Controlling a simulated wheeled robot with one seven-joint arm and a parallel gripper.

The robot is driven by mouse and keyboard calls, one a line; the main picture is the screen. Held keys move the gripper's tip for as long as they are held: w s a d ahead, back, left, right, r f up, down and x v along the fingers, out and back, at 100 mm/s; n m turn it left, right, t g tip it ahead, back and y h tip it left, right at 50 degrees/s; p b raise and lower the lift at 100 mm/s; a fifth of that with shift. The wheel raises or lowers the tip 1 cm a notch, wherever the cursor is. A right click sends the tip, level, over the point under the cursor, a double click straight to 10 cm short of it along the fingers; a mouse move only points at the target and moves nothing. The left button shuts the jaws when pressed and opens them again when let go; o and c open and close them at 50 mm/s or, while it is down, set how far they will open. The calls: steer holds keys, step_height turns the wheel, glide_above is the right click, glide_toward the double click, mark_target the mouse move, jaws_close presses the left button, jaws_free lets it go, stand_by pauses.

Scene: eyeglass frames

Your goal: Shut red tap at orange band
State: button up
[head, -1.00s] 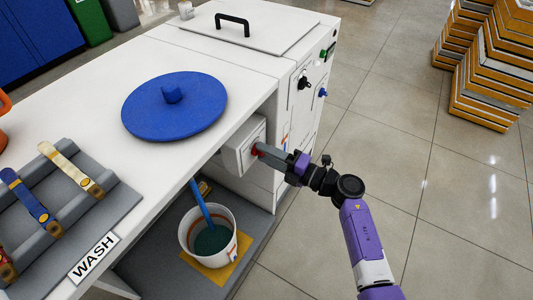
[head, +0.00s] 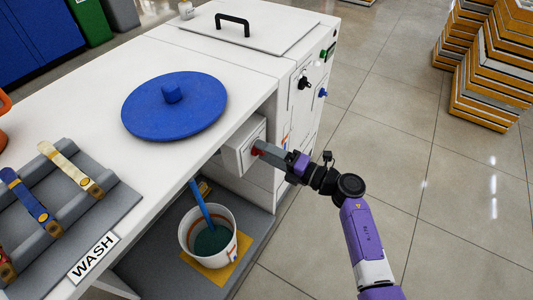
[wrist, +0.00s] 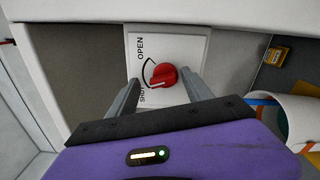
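The red tap (wrist: 163,76) is a round knob on a white plate marked OPEN at the top and SHUT at the bottom. In the head view only a bit of red (head: 257,151) shows. My gripper (wrist: 161,84) is open, with one finger on each side of the knob; contact is unclear. It reaches the tap box from the right in the head view (head: 262,148). A white bucket (head: 186,234) with an orange band (head: 234,248) holds dark teal liquid below.
The white counter (head: 80,130) overhangs the bucket, with a blue round lid (head: 190,112) on top. A blue stick (head: 201,206) stands in the bucket. A grey WASH rack (head: 118,204) holds straps. Open floor lies right of my arm.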

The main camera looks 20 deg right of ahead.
steer(key=shift+f, duration=0.15)
steer(key=p+v, duration=0.1)
steer(key=v, duration=0.7)
steer(key=shift+p, duration=0.35)
steer(key=shift+w, duration=0.1)
